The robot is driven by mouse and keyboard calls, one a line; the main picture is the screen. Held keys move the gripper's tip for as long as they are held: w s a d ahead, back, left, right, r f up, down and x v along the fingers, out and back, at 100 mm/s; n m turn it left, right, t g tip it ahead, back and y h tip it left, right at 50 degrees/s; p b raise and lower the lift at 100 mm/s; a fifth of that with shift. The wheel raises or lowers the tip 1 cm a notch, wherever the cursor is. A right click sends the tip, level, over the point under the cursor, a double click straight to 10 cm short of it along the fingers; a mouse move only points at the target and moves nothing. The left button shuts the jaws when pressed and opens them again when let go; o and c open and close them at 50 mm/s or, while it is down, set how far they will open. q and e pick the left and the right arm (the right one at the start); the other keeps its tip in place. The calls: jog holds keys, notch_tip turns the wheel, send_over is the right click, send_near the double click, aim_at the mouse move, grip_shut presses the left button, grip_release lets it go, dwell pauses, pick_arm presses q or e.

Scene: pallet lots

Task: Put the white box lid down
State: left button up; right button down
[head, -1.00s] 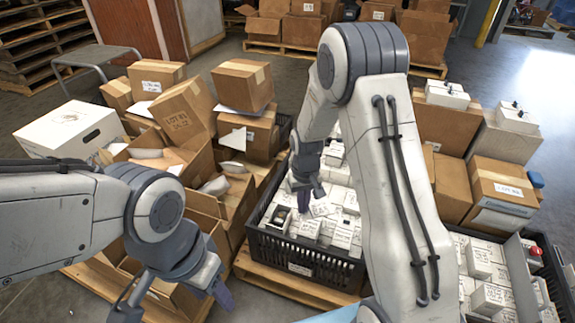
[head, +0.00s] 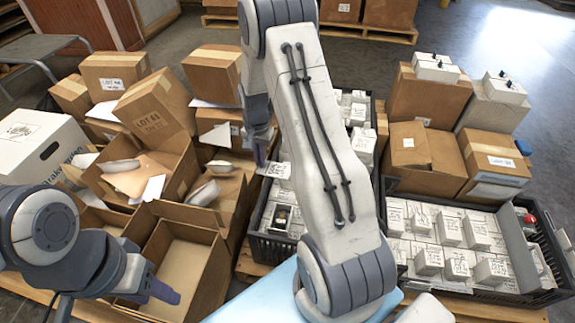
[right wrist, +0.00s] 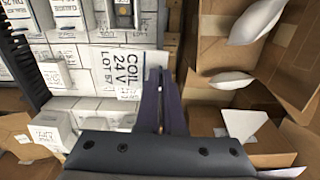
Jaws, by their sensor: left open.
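The white box lid (right wrist: 115,72), marked "COIL 24 V LOT 57", lies flat-side up at my right gripper (right wrist: 160,95) in the right wrist view. The two dark fingers are close together with the lid's edge at them, and they look shut on it. In the head view the lid (head: 278,170) shows as a small white piece by the right gripper (head: 262,150), above the left edge of the black crate (head: 265,248). My left gripper (head: 118,298) is open and empty over the cartons at lower left; part of it is cut off.
Open cardboard cartons (head: 178,262) stand left of the crate. A second black crate (head: 535,296) with white boxes is at right, below stacked cartons (head: 425,95). A white carton (head: 35,145) stands far left. My right arm hides part of the first crate.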

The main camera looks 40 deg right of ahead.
jog(key=s+d+r+m+p, duration=0.1)
jog(key=s+d+m, duration=0.3)
jog(key=d+m, duration=0.55)
jog(key=s+d+r+m+p, duration=0.1)
jog(key=s+d+m, duration=0.2)
jog(key=d+m, duration=0.6)
jog(key=w+a+f+b, duration=0.1)
jog(key=w+f+b, duration=0.2)
jog(key=w+f, duration=0.2)
jog(key=w+a+f+n+b, duration=0.1)
jog(key=w+a+f+b, duration=0.1)
jog(key=w+f, duration=0.3)
jog(key=shift+a+f+b, duration=0.2)
jog(key=shift+a+b, duration=0.05)
jog(key=shift+b, duration=0.3)
jog(key=shift+w, duration=0.1)
jog(key=shift+f, duration=0.2)
jog(key=c, duration=1)
grip_release()
jog(key=shift+c, duration=0.2)
